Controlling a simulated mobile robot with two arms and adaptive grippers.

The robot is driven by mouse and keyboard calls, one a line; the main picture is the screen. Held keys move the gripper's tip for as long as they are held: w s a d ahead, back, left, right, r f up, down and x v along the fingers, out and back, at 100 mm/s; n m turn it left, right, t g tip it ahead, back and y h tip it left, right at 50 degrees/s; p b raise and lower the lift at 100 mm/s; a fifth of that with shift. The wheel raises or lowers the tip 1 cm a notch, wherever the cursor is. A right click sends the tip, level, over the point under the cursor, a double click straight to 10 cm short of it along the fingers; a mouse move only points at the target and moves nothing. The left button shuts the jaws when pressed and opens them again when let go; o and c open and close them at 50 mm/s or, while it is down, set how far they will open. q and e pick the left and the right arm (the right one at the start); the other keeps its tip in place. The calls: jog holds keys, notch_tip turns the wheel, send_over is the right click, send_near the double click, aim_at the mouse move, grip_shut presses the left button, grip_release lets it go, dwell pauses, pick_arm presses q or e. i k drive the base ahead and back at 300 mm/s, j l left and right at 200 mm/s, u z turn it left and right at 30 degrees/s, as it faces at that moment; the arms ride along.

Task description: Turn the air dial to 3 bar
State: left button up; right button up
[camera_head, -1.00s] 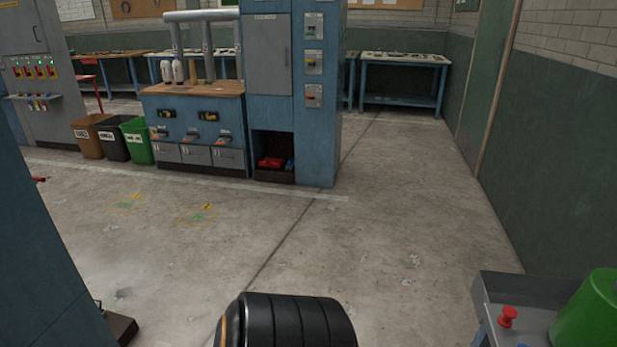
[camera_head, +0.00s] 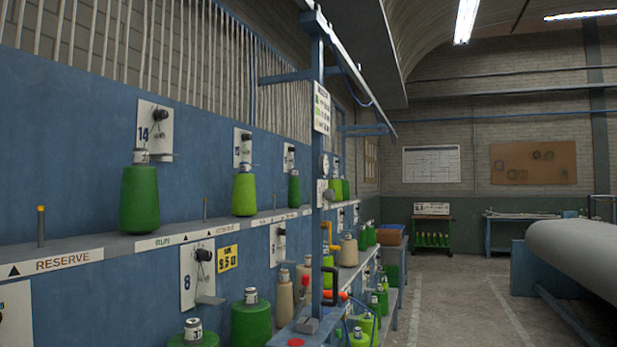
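A small round white gauge (camera_head: 325,166) is fixed to the blue post (camera_head: 317,130) near the middle of the picture. Just below it is a dark round knob (camera_head: 329,195) beside a small white plate. They look like the air gauge and its dial, but they are too small and far away to read a pressure or a setting. Neither of my grippers is in view.
A blue creel wall with a shelf (camera_head: 150,241) of green yarn cones runs along the left. A black handle (camera_head: 331,287) is low on the post. A large pale roll (camera_head: 580,250) lies at right. The aisle floor (camera_head: 450,300) between them is clear.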

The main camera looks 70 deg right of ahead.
aim_at(329, 194)
jog(key=z, duration=2.4)
jog(key=i+l, duration=0.15)
jog(key=l, duration=0.15)
